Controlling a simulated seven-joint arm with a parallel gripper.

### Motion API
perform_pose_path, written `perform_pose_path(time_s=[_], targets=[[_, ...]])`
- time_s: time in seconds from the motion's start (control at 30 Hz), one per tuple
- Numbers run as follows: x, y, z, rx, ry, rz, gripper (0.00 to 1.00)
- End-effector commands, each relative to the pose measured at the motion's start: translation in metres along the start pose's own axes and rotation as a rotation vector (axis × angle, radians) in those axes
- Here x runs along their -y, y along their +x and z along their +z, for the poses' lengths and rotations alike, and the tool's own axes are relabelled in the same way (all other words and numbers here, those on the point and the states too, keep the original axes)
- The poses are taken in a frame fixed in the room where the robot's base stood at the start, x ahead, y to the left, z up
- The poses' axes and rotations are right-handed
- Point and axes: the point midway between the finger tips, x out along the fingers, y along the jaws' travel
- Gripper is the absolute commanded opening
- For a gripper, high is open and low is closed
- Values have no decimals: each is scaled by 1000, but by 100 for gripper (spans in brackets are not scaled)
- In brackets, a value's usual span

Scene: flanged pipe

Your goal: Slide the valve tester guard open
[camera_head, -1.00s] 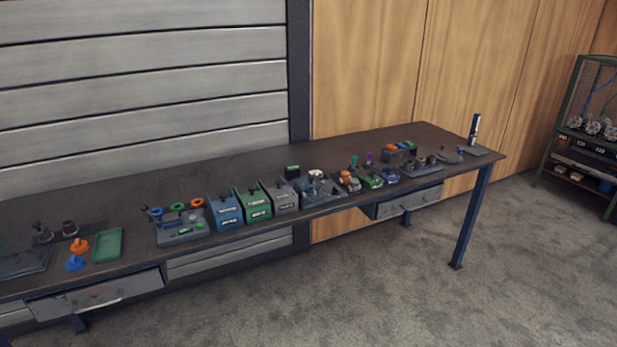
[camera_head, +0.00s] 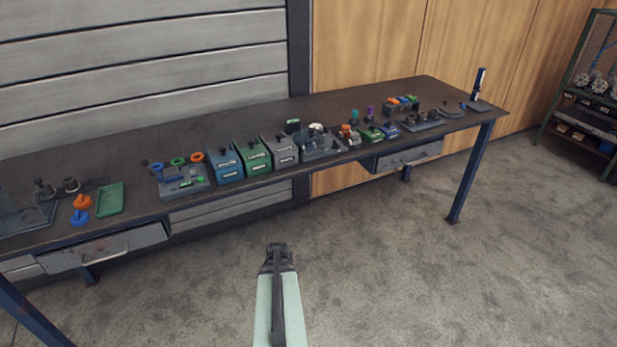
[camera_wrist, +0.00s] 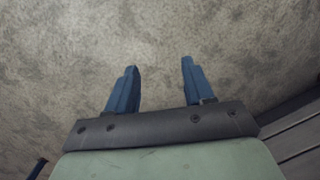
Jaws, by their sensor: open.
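My gripper (camera_wrist: 159,66) shows in the wrist view with its two blue fingers apart and nothing between them. In the head view, part of my pale green arm rises from the bottom, in front of the bench and over the floor; the fingers cannot be made out there. A grey device with a see-through cover (camera_head: 318,146) stands near the middle of the workbench (camera_head: 262,110). It may be the valve tester with its guard, but it is too small to be sure. My arm is apart from it.
Blue (camera_head: 226,163), green (camera_head: 254,158) and grey bins stand left of that device. A ring tray (camera_head: 183,183) is further left. A green tray (camera_head: 110,200) and another see-through panel (camera_head: 22,218) are at the far left. Drawers hang under the bench; the floor in front is clear.

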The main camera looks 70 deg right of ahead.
Motion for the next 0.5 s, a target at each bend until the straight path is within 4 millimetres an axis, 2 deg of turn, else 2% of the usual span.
perform_pose_path(time_s=[0.03,0.27,0.5], targets=[[-12,-11,-14,-24,37,-22,52],[-61,-61,-62,-132,190,-135,52],[-120,-129,-110,-279,316,-281,52]])
